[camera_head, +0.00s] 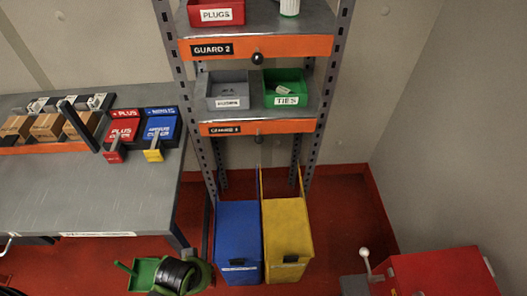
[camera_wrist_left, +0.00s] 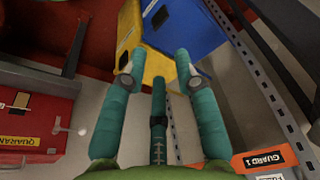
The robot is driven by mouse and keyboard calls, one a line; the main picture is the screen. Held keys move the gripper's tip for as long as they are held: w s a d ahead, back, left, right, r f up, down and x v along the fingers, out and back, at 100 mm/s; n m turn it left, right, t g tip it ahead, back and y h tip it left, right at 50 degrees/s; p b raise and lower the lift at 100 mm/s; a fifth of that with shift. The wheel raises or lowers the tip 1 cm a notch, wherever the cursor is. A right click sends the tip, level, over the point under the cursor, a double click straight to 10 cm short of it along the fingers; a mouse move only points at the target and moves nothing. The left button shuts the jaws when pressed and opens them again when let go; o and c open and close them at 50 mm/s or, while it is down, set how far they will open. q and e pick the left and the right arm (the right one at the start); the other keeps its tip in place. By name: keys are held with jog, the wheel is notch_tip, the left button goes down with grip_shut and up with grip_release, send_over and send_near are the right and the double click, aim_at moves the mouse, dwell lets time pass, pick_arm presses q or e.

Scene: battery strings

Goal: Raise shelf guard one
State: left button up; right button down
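Shelf guard one (camera_head: 285,126) is an orange bar across the front edge of the lower shelf. Its black label is at its left end and a dark knob (camera_head: 258,139) is at its middle. The guard also shows at the lower right of the left wrist view (camera_wrist_left: 290,153), with the label "GUARD 1" readable. My right gripper is not in view.
Guard 2 (camera_head: 290,46) crosses the shelf above. Grey (camera_head: 228,76) and green (camera_head: 291,101) bins stand behind guard one. Blue (camera_head: 239,220) and yellow (camera_head: 285,218) bins stand below. A grey bench (camera_head: 80,195) is left, a red box (camera_head: 440,275) lower right.

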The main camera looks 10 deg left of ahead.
pick_arm(q)
jog(key=s+f+g+b, duration=0.15)
jog(key=s+f, duration=0.25)
jog(key=f, duration=0.7)
jog(key=s+f+b, duration=0.3)
jog(key=f, duration=0.9)
jog(key=s+a+f+b, duration=0.2)
jog(key=s+a+f, duration=0.1)
jog(key=s+f, duration=0.6)
jog(key=s, duration=0.3)
jog(key=shift+f, duration=0.35)
jog(key=shift+g, duration=0.25)
jog(key=shift+s, duration=0.1)
